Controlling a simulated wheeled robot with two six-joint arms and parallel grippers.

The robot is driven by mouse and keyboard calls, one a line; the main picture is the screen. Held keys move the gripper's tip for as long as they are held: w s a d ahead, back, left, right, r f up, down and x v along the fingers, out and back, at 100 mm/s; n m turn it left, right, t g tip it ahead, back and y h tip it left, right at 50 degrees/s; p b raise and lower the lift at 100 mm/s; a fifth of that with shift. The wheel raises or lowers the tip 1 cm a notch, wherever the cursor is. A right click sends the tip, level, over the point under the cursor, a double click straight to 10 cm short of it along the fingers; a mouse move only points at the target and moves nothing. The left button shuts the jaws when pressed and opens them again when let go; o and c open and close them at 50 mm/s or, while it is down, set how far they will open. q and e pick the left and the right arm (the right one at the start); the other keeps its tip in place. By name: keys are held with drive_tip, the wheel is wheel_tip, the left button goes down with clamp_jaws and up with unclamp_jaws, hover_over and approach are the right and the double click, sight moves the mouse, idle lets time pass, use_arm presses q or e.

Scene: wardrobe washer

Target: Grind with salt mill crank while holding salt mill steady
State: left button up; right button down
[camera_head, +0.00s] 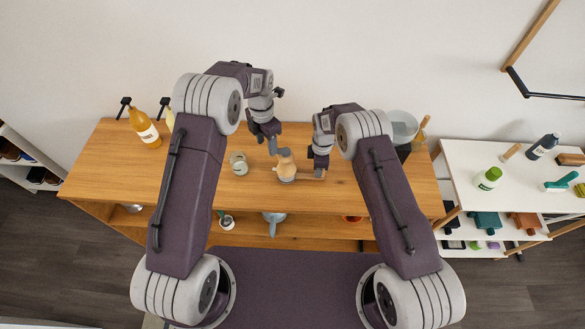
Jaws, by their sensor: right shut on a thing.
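The salt mill (286,168) stands on the wooden table, with a rounded tan body and a paler lower part. A thin light bar that looks like its crank (309,179) runs right from it to my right gripper. My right gripper (320,172) is shut at the outer end of this bar; its fingertips partly hide what they hold. My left gripper (268,145) is just up and left of the mill, pointing down. Its fingers look spread with nothing between them, and it appears apart from the mill.
A small grey jar (239,164) stands left of the mill. An orange bottle (145,128) stands at the table's left end. A clear rounded container (403,127) is at the back right, behind my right arm. The table's (395,195) front right is clear. A white shelf unit (460,160) stands to the right.

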use_arm(q)
drive_tip(key=shift+r, duration=0.1)
wheel_tip(320, 180, up, 12)
idle(0.4)
idle(0.4)
drive_tip(key=f+m, duration=0.2)
drive_tip(key=f, duration=0.1)
drive_tip(key=d+f+m, duration=0.1)
drive_tip(key=f+m, duration=0.1)
drive_tip(key=f, duration=0.2)
drive_tip(key=d+f+m, duration=0.1)
drive_tip(key=f+m, duration=0.1)
drive_tip(key=f, duration=0.2)
drive_tip(key=shift+f, duration=0.1)
idle(0.4)
drive_tip(key=c, duration=0.8)
